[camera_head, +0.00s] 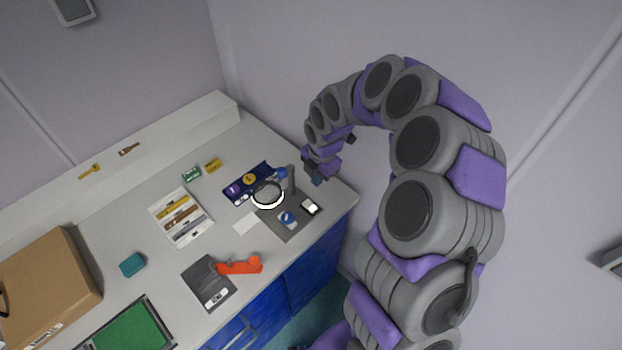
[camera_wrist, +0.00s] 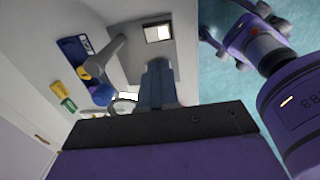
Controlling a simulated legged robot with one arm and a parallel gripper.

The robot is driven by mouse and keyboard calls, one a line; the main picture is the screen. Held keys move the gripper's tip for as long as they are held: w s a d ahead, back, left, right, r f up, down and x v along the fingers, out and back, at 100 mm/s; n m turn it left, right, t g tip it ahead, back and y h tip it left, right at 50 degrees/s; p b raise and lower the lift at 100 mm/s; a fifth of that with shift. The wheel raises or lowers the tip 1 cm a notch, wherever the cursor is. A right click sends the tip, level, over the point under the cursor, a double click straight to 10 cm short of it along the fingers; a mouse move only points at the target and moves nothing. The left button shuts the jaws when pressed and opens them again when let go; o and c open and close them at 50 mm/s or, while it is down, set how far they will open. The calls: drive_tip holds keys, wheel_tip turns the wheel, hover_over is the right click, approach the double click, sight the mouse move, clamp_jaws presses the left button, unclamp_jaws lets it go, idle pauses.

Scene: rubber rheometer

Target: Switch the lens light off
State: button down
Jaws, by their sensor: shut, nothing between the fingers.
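The lens (camera_head: 267,194) is a round magnifier on a grey post (camera_head: 291,180), and its ring shows bright white along the lower edge. Part of the ring (camera_wrist: 123,105) shows in the wrist view, partly hidden by my gripper. A dark grey base plate (camera_head: 296,229) carries a small switch with a white face (camera_head: 311,207). The switch also shows in the wrist view (camera_wrist: 158,33), beyond my fingertips. My gripper (camera_head: 317,179) is above the right part of the bench, near the post and apart from the switch. In the wrist view its fingers (camera_wrist: 158,66) are together and empty.
A dark blue tray (camera_head: 237,199) with coloured discs lies behind the lens. The bench edge is close to the switch.

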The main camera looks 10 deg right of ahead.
drive_tip(key=d, duration=0.1)
drive_tip(key=b, duration=0.9)
hover_over(307, 202)
drive_tip(key=d, duration=0.2)
drive_tip(key=f, duration=0.6)
drive_tip(key=s+f, duration=0.1)
drive_tip(key=f, duration=0.3)
drive_tip(key=f+b, duration=0.1)
drive_tip(key=a+f, duration=0.1)
drive_tip(key=f, duration=0.1)
drive_tip(key=shift+w+a+f, duration=0.1)
drive_tip(key=shift+w, duration=0.2)
drive_tip(key=shift+w+a+f, duration=0.1)
drive_tip(key=shift+a+f, duration=0.2)
drive_tip(key=shift+f, duration=0.1)
drive_tip(key=shift+s+d+r, duration=0.2)
drive_tip(key=shift+s+d, duration=0.1)
drive_tip(key=shift+d, duration=0.35)
drive_tip(key=shift+s+d+r, duration=0.15)
drive_tip(key=shift+s, duration=0.15)
